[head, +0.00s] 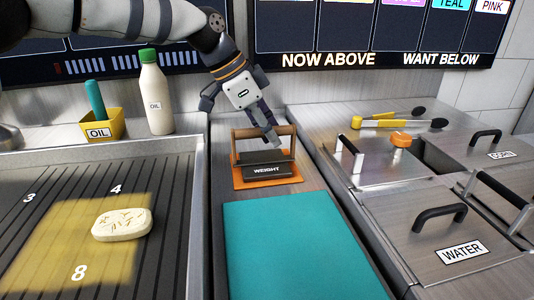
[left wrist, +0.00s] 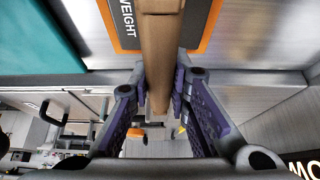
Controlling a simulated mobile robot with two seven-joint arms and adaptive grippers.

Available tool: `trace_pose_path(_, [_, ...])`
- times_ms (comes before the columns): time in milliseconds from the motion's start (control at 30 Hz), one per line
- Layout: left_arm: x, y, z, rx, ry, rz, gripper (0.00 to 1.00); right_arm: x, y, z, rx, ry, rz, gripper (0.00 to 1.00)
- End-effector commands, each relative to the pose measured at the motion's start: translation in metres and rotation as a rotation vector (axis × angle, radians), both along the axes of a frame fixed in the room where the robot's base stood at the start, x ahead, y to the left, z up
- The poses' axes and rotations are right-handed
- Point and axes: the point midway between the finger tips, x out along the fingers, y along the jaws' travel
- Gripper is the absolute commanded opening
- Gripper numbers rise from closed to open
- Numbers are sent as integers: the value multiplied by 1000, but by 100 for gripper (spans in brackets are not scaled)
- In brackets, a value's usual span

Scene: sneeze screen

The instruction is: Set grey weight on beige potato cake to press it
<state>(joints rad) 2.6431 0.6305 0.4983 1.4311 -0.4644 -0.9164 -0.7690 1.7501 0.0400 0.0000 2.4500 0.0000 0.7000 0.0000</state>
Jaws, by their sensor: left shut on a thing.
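The grey weight (head: 266,170), marked WEIGHT, has a brown wooden handle and looks to rest on an orange pad (head: 240,185) on the middle counter. My left gripper (head: 270,137) comes down from above and is shut on the handle. In the left wrist view the handle of the weight (left wrist: 158,55) runs between the purple-padded fingers of my left gripper (left wrist: 160,98). The beige potato cake (head: 122,224) lies flat on the ridged griddle at the left, on a yellow-lit patch. My right gripper is not in view.
A teal mat (head: 290,245) lies in front of the weight. A raised steel rim (head: 200,190) edges the griddle (head: 40,205). The oil bottle (head: 156,95) and yellow oil box (head: 104,125) stand behind it. Lidded steel bins (head: 400,195) with handles are at the right.

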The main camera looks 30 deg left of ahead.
Motion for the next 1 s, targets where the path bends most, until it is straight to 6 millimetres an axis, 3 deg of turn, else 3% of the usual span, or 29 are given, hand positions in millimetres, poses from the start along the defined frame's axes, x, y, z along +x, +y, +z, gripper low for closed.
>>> trace_pose_path(700, [1, 0, 48, -1, -10, 1, 0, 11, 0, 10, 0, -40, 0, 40])
trace_pose_path(1000, [0, 0, 54, -1, -7, 0, 0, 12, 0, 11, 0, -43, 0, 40])
